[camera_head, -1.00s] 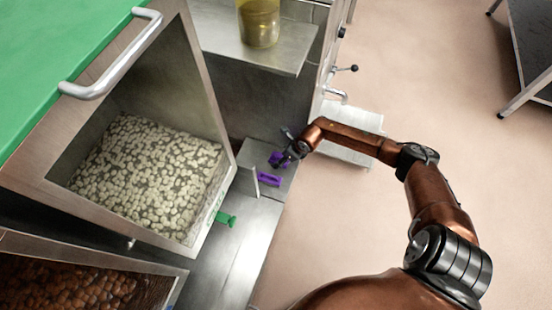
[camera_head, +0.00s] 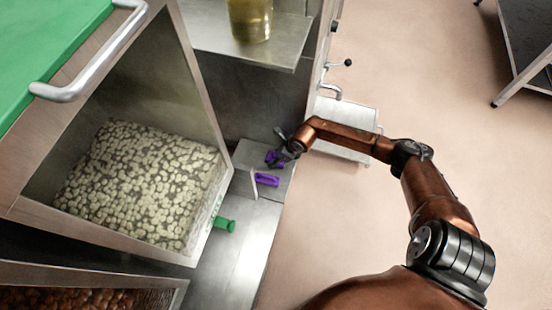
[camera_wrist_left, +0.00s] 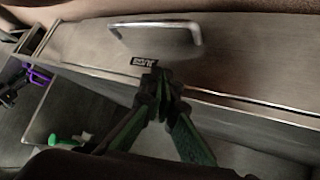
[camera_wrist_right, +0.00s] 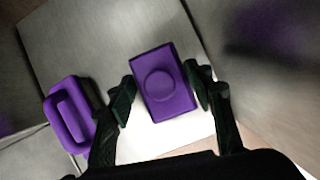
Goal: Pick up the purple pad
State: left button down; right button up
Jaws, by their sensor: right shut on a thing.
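The purple pad (camera_wrist_right: 165,85) is a flat block with a round raised disc on top. In the right wrist view it sits between the two dark green fingers of my right gripper (camera_wrist_right: 160,92), one on each side, and the gripper is shut on it. In the head view the pad (camera_head: 274,158) and my right gripper (camera_head: 284,155) are at the small metal shelf, with the pad partly hidden. I cannot tell whether it is clear of the surface. My left gripper (camera_wrist_left: 160,82) shows its fingertips together, with nothing between them, in front of a metal drawer front.
A second purple piece with a loop handle (camera_wrist_right: 70,113) lies beside the pad; it also shows in the head view (camera_head: 267,180). A green piece (camera_head: 224,224) sticks out beside the bin of pale pieces (camera_head: 140,185). A metal shelf (camera_head: 270,52) bears a yellowish jar (camera_head: 250,18).

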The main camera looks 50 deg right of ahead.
jog(key=c, duration=0.5)
